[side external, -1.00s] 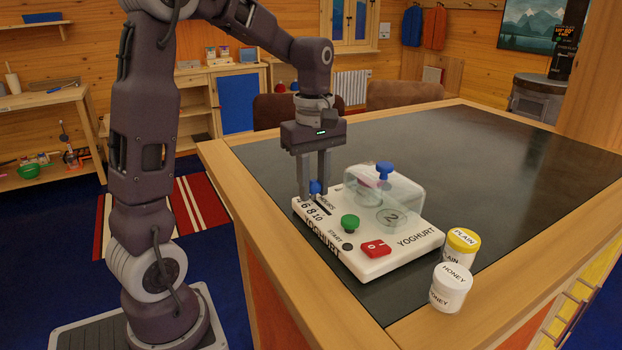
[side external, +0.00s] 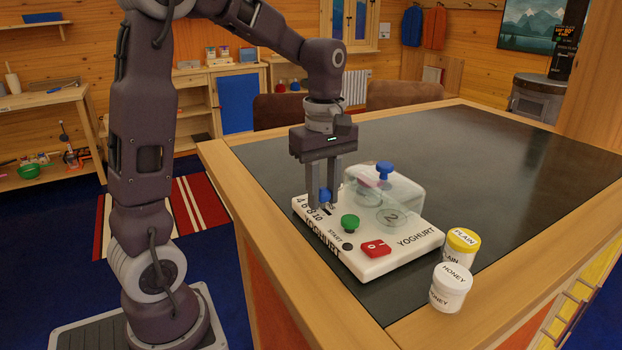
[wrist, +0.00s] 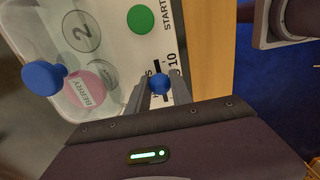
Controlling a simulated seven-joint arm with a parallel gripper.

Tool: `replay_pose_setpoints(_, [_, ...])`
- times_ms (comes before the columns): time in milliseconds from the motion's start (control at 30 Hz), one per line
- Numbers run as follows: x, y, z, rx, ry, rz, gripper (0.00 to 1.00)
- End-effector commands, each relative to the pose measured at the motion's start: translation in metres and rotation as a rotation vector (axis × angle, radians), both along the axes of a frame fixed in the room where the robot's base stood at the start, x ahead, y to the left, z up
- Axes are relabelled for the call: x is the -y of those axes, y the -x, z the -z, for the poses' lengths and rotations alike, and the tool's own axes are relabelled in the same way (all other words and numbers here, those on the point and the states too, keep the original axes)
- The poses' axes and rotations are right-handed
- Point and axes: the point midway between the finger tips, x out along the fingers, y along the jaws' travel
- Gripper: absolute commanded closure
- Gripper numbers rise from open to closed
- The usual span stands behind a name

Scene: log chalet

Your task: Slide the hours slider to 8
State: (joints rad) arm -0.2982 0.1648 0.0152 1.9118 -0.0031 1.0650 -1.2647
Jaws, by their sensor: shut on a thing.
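The white yoghurt maker (side external: 404,254) sits on the dark counter top. Its hours slider has a blue knob (side external: 325,194) beside the printed numbers 4, 6, 8 and 10. My gripper (side external: 326,201) points down and is shut on this knob, with a finger on either side. In the wrist view the knob (wrist: 160,84) shows between the fingers, short of the 10 end, where some bare slot remains visible. The fingers partly cover the scale, so I cannot tell the exact number at the knob.
The maker also carries a green knob (side external: 350,222), a red switch (side external: 375,248) and a clear lid (side external: 408,197) with a blue handle (side external: 385,170). A yellow-lidded plain jar (side external: 462,241) and a white honey jar (side external: 450,287) stand close to its right. The counter behind is clear.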

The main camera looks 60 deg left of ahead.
Motion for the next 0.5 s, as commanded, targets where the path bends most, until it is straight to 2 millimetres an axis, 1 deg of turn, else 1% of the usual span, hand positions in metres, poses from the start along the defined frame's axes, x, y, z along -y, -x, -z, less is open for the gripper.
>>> replay_pose_setpoints(100, [-0.0002,-0.0005,-0.0006,0.003,0.0,0.0,1.0])
replay_pose_setpoints(133, [-0.0002,-0.0005,-0.0006,0.003,0.0,0.0,0.7])
replay_pose_setpoints(200, [-0.0002,-0.0004,-0.0005,0.002,0.0,0.0,0.56])
replay_pose_setpoints(233, [-0.0002,-0.0004,-0.0005,0.002,0.0,0.0,0.53])
replay_pose_setpoints(500, [-0.0002,-0.0002,-0.0006,0.001,0.0,0.0,0.53])
